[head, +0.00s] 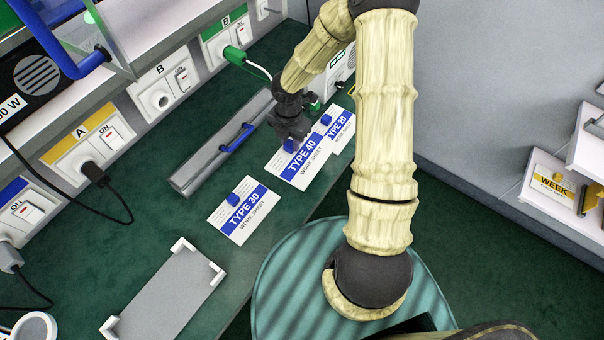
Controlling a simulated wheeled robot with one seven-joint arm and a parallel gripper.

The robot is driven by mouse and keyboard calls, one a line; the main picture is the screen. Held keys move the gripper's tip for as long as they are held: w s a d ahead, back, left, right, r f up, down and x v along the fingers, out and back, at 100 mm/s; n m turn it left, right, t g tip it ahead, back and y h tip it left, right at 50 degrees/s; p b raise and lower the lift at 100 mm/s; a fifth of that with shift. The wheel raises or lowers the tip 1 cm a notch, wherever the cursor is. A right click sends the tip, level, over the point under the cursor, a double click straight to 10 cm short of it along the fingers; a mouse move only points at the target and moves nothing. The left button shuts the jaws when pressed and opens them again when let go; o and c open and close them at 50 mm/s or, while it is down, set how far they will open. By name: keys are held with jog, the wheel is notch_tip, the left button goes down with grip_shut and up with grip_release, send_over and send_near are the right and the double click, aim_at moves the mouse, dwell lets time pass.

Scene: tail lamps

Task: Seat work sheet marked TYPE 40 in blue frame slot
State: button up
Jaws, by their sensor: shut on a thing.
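The work sheet marked TYPE 40 (312,163) is a white card with a blue band and a small blue knob (290,146). My gripper (291,138) is over its far left end, shut on the knob; the fingertips are small and partly hidden. I cannot tell whether the sheet touches the bench or is just above it. A grey plate with white corner brackets (165,295) lies empty at the lower left. I see no plainly blue frame around it, so I cannot tell whether it is the named slot.
The TYPE 30 sheet (248,216) lies left of TYPE 40, and the TYPE 20 sheet (341,133) lies close on its right. A long grey bar with a blue handle (205,162) lies behind. Sockets and a hanging black cable (62,214) line the left. Green bench is bare between TYPE 30 and the bar.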

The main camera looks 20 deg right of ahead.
aim_at(291, 150)
jog(key=shift+f, duration=2.45)
jog(key=shift+f, duration=2.3)
jog(key=shift+f, duration=0.2)
jog(key=o, duration=1)
jog(key=shift+f+b, duration=0.1)
jog(key=shift+b, duration=0.35)
